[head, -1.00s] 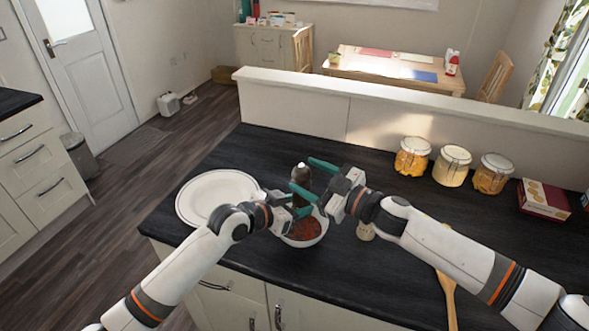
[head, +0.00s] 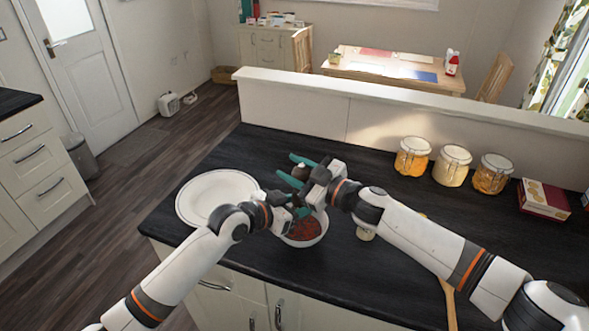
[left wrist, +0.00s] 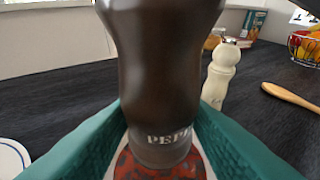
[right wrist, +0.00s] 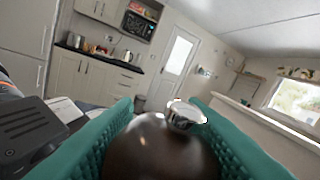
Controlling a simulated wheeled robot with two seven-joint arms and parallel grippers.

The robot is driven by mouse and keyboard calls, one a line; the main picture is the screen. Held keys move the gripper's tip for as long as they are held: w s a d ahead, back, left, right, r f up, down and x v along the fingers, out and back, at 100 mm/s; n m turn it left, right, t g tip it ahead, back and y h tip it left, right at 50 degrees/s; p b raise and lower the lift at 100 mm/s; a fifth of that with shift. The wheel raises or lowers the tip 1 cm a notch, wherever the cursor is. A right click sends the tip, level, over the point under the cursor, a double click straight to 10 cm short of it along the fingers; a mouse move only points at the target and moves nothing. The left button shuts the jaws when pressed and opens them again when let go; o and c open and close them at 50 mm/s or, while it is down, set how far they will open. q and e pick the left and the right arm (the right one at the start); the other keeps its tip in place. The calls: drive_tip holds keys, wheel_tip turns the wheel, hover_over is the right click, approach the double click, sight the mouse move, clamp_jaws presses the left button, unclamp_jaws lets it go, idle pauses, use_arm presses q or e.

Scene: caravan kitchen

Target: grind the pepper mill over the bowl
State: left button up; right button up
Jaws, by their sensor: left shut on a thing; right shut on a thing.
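The dark brown pepper mill (head: 300,172) stands upright above the white bowl (head: 305,243), which holds something red. My left gripper (head: 297,204) is shut on the mill's lower body; the left wrist view shows the mill (left wrist: 160,60) between its teal fingers, with part of its lettering and the red contents below. My right gripper (head: 293,168) is shut on the mill's head. In the right wrist view the mill's rounded brown top (right wrist: 160,150) with a silver knob sits between the fingers. The mill's middle is largely hidden by my grippers in the head view.
A white plate (head: 215,193) lies left of the bowl. A pale mill (head: 365,234) stands to the right, partly behind my right arm. A wooden spoon (head: 448,296) lies further right. Several jars (head: 452,166) and a box (head: 543,198) stand along the low wall.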

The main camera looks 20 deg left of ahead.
drive_tip(key=shift+f+m+t+h, duration=0.1)
drive_tip(key=shift+m+t+h, duration=0.5)
drive_tip(key=shift+m+t, duration=0.4)
drive_tip(key=shift+w+d+m+t+h, duration=0.15)
drive_tip(key=shift+m+t+h, duration=0.25)
drive_tip(key=shift+t, duration=0.5)
drive_tip(key=shift+w, duration=0.1)
drive_tip(key=o, duration=1)
drive_tip(key=v, duration=1.2)
